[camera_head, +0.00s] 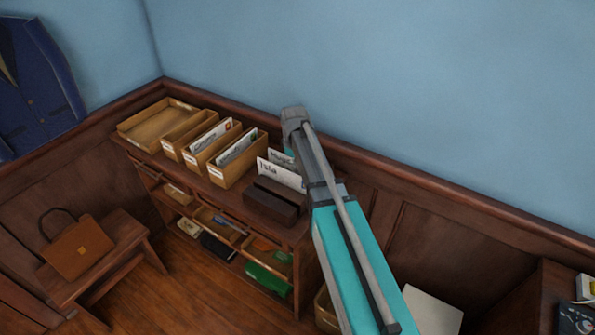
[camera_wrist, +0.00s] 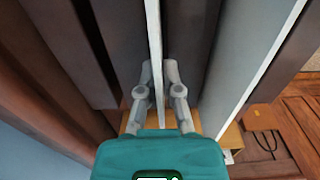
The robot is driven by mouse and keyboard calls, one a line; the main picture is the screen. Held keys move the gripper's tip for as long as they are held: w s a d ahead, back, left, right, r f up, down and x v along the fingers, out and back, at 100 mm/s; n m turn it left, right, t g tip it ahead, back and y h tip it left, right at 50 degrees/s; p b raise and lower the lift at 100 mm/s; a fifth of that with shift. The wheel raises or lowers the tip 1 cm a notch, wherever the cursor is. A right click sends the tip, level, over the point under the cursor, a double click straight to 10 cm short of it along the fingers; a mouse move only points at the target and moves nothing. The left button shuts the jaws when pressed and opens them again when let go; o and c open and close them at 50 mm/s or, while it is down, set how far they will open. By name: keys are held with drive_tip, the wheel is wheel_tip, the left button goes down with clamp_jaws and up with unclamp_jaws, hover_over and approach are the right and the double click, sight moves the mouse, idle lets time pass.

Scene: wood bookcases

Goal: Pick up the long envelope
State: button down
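In the wrist view, my gripper (camera_wrist: 159,72) has one finger on each side of the thin white edge of an envelope (camera_wrist: 154,30). The fingers are close together. I cannot tell whether both press on it. A second, larger-looking pale envelope (camera_wrist: 228,50) stands to the right, between dark wood slats. In the head view, an envelope marked "Isla" (camera_head: 281,175) stands in a dark wooden holder (camera_head: 271,204) on the cabinet top, with another envelope (camera_head: 281,157) behind it. My arm hides my gripper there. I cannot tell which envelope is the long one.
Left of the holder, narrow wooden boxes (camera_head: 222,178) hold upright envelopes, beside an empty-looking tray (camera_head: 136,134). The blue wall (camera_head: 430,90) is close behind the cabinet. A brown bag (camera_head: 77,250) rests on a stool at left.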

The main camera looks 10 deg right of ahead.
drive_tip(key=shift+r, duration=0.2)
idle(0.4)
wheel_tip(320, 180, up, 10)
drive_tip(key=p, duration=1)
drive_tip(key=shift+f, duration=0.2)
idle(0.5)
idle(0.5)
drive_tip(key=shift+r, duration=0.15)
